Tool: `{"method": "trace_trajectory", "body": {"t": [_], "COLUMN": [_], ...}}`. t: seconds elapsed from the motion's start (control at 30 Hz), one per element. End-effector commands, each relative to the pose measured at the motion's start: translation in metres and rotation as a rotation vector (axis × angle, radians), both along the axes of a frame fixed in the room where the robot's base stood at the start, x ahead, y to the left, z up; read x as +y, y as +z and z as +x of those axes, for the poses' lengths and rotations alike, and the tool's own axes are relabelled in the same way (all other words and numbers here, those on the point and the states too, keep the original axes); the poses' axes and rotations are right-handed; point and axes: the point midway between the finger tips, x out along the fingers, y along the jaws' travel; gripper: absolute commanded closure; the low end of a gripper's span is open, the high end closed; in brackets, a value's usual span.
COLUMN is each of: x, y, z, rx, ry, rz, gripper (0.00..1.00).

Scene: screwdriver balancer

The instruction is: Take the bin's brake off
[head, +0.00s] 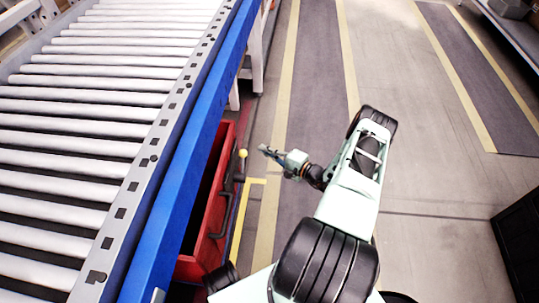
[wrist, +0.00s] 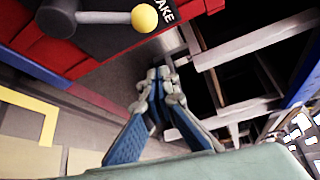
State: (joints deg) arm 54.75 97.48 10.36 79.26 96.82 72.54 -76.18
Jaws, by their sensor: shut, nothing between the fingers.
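The red bin (head: 216,205) stands under the conveyor's blue edge in the head view, and its red wall (wrist: 30,40) fills the upper left of the wrist view. A grey brake lever (wrist: 100,17) with a yellow ball knob (wrist: 144,18) sticks out from the bin. The knob also shows in the head view (head: 243,153). Part of a label reading "AKE" is beside it, cut off by the frame. My gripper (head: 264,149) is just right of the knob, apart from it. In the wrist view its fingertips (wrist: 158,74) are together and empty, below the knob.
A roller conveyor (head: 85,125) with a blue side rail (head: 190,150) runs along the left. Grey frame bars (wrist: 240,50) stand right of my gripper in the wrist view. Floor with yellow lines (head: 350,60) is open to the right; a dark box (head: 520,240) is at lower right.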

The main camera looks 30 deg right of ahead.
Motion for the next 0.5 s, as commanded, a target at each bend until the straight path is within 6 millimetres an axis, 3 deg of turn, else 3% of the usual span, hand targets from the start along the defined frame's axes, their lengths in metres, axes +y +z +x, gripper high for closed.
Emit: {"method": "trace_trajectory", "body": {"t": [0.23,0.5], "x": [0.027,0.044], "y": [-0.01,0.001], "z": [0.05,0.025], "rx": [-0.001,0.002], "ry": [0.004,0.0], "rz": [-0.001,0.001], "gripper": [1.0,1.0]}}
